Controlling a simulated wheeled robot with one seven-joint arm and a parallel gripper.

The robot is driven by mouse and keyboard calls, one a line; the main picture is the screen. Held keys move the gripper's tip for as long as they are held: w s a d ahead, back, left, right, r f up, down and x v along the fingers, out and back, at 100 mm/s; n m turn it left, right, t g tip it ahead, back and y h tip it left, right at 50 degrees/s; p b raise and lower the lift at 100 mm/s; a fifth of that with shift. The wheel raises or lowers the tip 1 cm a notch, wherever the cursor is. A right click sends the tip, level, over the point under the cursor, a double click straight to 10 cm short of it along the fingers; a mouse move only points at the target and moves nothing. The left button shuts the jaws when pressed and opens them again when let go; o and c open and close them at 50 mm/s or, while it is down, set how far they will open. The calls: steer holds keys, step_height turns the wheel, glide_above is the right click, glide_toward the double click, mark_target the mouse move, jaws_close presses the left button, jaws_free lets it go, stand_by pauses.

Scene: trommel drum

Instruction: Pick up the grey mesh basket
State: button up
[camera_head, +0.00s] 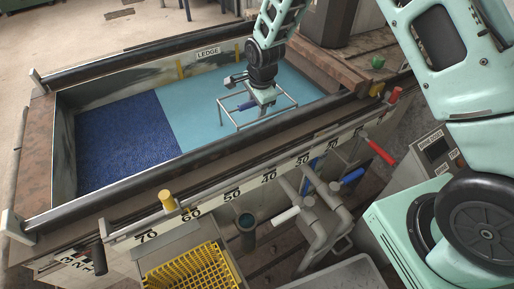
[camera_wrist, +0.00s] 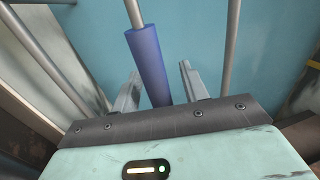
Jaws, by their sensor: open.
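A grey metal rod frame (camera_head: 268,118) stands on the light blue floor of the long trough. I take it for the grey basket, but no mesh shows clearly. It has a blue grip (camera_wrist: 148,62) on a grey rod. My gripper (camera_head: 257,102) is above the frame, partly hiding it. In the wrist view my gripper (camera_wrist: 158,82) has its two fingers apart, with the blue grip's lower end between them. Whether a finger touches the grip cannot be told. More grey rods pass left and right of the fingers.
The trough's front rail (camera_head: 150,172) and far wall with a LEDGE label (camera_head: 208,52) flank the frame. Dark blue matting (camera_head: 125,135) covers the left half. A yellow mesh basket (camera_head: 190,272) is outside in front. Pipes with coloured handles line the front.

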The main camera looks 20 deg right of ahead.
jaws_close()
steer(key=shift+r, duration=0.1)
step_height(320, 180, up, 10)
steer(key=p, duration=0.3)
steer(key=shift+r, duration=0.25)
step_height(320, 180, up, 44)
steer(key=p, duration=3.7)
steer(key=shift+f, duration=0.25)
